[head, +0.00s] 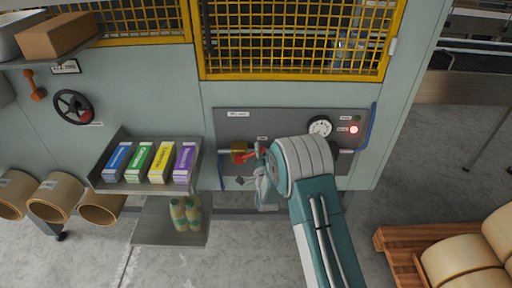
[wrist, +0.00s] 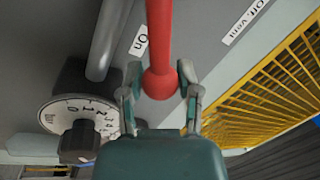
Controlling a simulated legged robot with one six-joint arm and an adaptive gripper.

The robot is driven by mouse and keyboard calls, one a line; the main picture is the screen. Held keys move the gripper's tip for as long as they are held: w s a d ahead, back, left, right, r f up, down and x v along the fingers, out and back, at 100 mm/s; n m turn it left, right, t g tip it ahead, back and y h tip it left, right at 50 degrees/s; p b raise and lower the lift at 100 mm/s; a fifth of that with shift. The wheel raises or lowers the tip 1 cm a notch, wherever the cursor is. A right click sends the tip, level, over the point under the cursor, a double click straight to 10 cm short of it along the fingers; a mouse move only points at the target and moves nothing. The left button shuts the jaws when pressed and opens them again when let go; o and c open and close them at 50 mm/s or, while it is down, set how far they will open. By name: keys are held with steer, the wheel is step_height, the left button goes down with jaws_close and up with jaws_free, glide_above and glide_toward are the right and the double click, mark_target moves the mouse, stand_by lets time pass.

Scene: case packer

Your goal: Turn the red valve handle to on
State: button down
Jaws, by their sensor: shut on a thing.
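The red valve handle (head: 250,154) sits on a brass valve body (head: 239,147) on the grey panel of the machine. In the head view the handle points right from the valve, partly hidden by my gripper (head: 262,170). In the wrist view the handle (wrist: 159,35) is a red rod with a rounded end between my two fingers. My gripper (wrist: 160,76) is shut on that end. An "On" label (wrist: 139,41) lies just left of the rod, and an "Off vent" label (wrist: 246,22) lies farther right. The valve body is out of the wrist view.
A pressure gauge (head: 320,127) and a lit red lamp (head: 354,129) are on the panel's right. A pipe (wrist: 107,40) runs close to my left finger. A shelf of coloured boxes (head: 112,187) is left; yellow mesh guards (head: 295,76) are above.

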steer(key=shift+d+f+m+h, duration=0.2)
steer(key=shift+f+m+h, duration=0.15)
steer(key=shift+f+m, duration=0.7)
steer(key=shift+d+f+m+h, duration=0.2)
steer(key=shift+f+m+h, duration=0.3)
steer(key=shift+m, duration=0.9)
steer(key=shift+d+f+m+h, duration=0.25)
steer(key=shift+f+m, duration=0.7)
steer(key=shift+m, duration=0.3)
steer(key=shift+s+f, duration=0.1)
steer(key=shift+f, duration=0.05)
steer(key=shift+c, duration=1.5)
jaws_free()
steer(key=s+f, duration=0.2)
steer(key=s, duration=0.9)
steer(key=shift+s+a+f, duration=0.15)
steer(key=shift+s+a, duration=0.15)
